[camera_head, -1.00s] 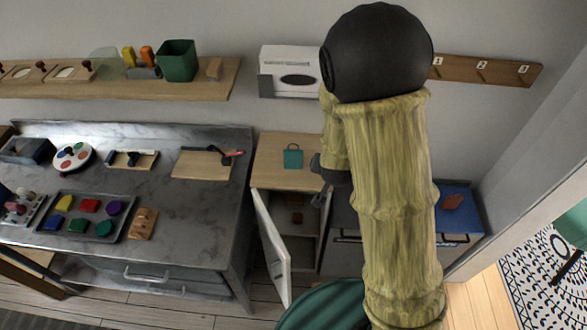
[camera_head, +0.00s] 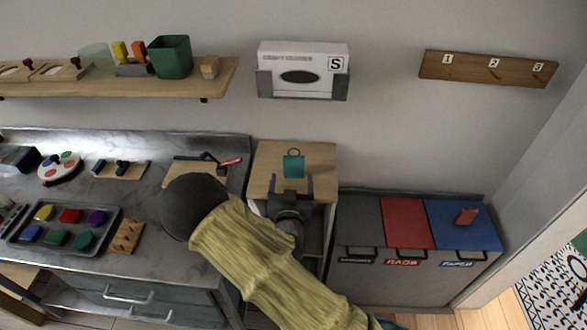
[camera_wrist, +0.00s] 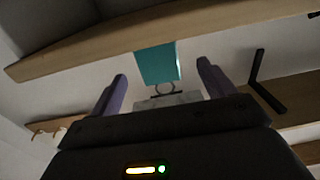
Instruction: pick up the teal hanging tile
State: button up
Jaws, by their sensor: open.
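The teal hanging tile (camera_head: 294,168) lies on the wooden top of a small cabinet (camera_head: 263,158), with its ring toward the wall. It also shows in the wrist view (camera_wrist: 158,64), with the ring at its lower edge. My gripper (camera_head: 292,183) is open and empty at the near side of the tile. In the wrist view my two purple fingers (camera_wrist: 162,73) stand apart, with the tile in line with the gap between them. I cannot tell whether the fingers overlap the tile in depth.
A grey counter (camera_head: 150,200) with a tray of coloured pieces is at left. Bins with dark, red and blue lids (camera_head: 405,222) stand at right; a reddish piece (camera_head: 466,216) lies on the blue one. A wall rail (camera_head: 480,69) has numbered hooks. A white box (camera_head: 303,60) hangs above.

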aim_at(294, 169)
jog(key=shift+w, duration=1.15)
jog(key=shift+w+d+f+p, duration=0.15)
jog(key=shift+w+p, duration=0.8)
jog(key=shift+w, duration=1.7)
jog(key=c, duration=1.1)
jog(key=shift+c, duration=0.2)
notch_tip(294, 169, up, 10)
jog(key=shift+b, duration=0.35)
